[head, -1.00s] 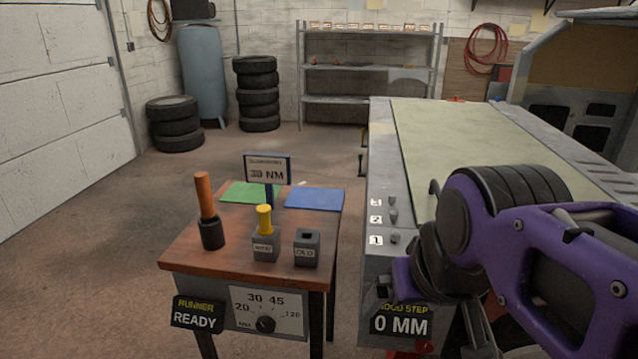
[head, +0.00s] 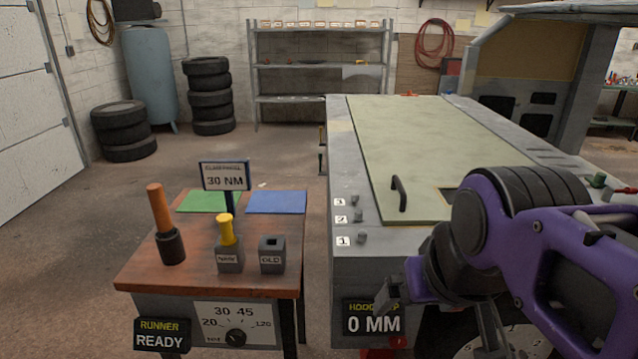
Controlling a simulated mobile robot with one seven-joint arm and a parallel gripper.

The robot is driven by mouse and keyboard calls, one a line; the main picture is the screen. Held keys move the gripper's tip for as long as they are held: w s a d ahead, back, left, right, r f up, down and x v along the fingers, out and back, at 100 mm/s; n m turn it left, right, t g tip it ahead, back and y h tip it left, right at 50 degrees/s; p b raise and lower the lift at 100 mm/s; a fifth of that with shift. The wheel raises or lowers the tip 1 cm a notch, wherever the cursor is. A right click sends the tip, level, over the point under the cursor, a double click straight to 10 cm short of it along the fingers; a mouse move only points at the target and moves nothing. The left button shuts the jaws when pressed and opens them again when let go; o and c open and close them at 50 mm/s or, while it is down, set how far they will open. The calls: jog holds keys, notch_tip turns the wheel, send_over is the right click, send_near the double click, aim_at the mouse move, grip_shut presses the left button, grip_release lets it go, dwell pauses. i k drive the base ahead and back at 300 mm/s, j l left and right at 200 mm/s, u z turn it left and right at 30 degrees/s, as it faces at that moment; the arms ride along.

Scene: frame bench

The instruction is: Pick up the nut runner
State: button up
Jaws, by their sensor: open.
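The nut runner (head: 164,226) appears to be the tool with an orange handle and a dark, thick lower end. It stands slightly tilted at the left of the wooden table (head: 140,272). My gripper (head: 394,290) is at the lower right, in front of the bench's near face. It is open, well to the right of the nut runner and apart from it. My arm partly hides the gripper, and I see nothing held in it.
A NEW block (head: 229,261) holding a yellow piece and an OLD block (head: 272,256) stand right of the tool. A 30 NM sign (head: 225,176) rises behind them. The bench (head: 341,270) with a pale green panel is to the right, across a narrow gap.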

aim_at(156, 193)
jog(key=i+j, duration=0.1)
jog(key=j, duration=0.35)
jog(key=i+j, duration=0.1)
jog(key=j, duration=0.35)
jog(key=i+j, duration=0.15)
jog(key=j, duration=0.25)
jog(key=i+j+z, duration=0.1)
jog(key=j, duration=0.35)
jog(key=i+j, duration=0.1)
jog(key=j, duration=0.35)
jog(key=k+j, duration=0.15)
jog(key=j, duration=0.25)
jog(key=k+j+u, duration=0.1)
jog(key=j, duration=0.35)
jog(key=k+j, duration=0.15)
jog(key=j, duration=0.25)
jog(key=i+l, duration=0.25)
jog(key=l, duration=0.15)
jog(key=i+l+z, duration=0.1)
jog(key=i+l, duration=0.2)
jog(key=k+l, duration=0.05)
jog(key=l, duration=0.05)
